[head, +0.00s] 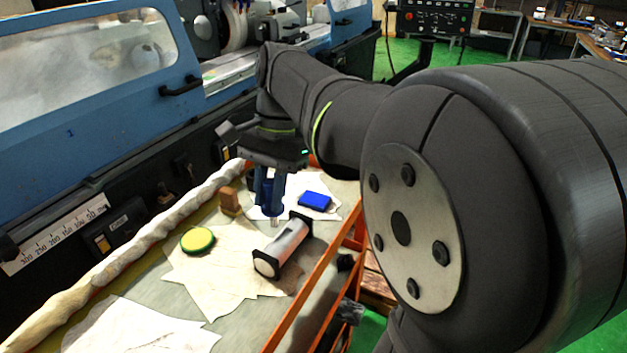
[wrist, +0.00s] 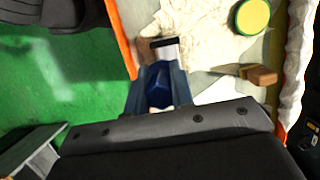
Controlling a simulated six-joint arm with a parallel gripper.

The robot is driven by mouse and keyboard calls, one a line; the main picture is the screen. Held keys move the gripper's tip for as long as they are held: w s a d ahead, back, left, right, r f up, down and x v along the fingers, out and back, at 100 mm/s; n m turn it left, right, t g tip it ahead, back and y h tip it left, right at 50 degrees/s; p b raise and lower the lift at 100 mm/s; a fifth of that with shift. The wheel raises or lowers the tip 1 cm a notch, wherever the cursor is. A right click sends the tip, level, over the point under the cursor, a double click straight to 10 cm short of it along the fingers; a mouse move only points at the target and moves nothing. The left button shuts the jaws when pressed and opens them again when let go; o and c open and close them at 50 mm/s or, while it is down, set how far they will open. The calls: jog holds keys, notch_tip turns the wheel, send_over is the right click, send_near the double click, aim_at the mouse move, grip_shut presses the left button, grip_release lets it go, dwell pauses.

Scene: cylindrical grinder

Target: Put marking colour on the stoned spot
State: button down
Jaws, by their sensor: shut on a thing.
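My gripper (head: 270,200) points down over the cart, beside the pale cylinder with square black ends (head: 284,247). Its blue fingers (wrist: 160,90) are shut on a small blue thing (wrist: 181,88), mostly hidden between them, so I cannot tell its full shape. In the wrist view, the black-ended cylinder (wrist: 165,50) shows just beyond the fingertips; I cannot tell if they touch. A round yellow tin with a green rim (head: 198,240) lies on a cloth to the left and also shows in the wrist view (wrist: 252,16). A blue flat box (head: 314,200) lies right of my gripper. I cannot make out a stoned spot.
The orange cart rail (head: 300,300) is on the right. The blue grinder (head: 80,90) stands behind.

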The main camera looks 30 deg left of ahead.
aim_at(266, 208)
jog(key=shift+s+a+r, duration=0.1)
jog(key=shift+s+a, duration=0.15)
jog(key=shift+s, duration=0.2)
jog(key=shift+f, duration=2.65)
jog(key=shift+f, duration=0.35)
jog(key=shift+d, duration=0.35)
jog(key=shift+a, duration=0.15)
jog(key=shift+a, duration=0.45)
jog(key=shift+d, duration=0.55)
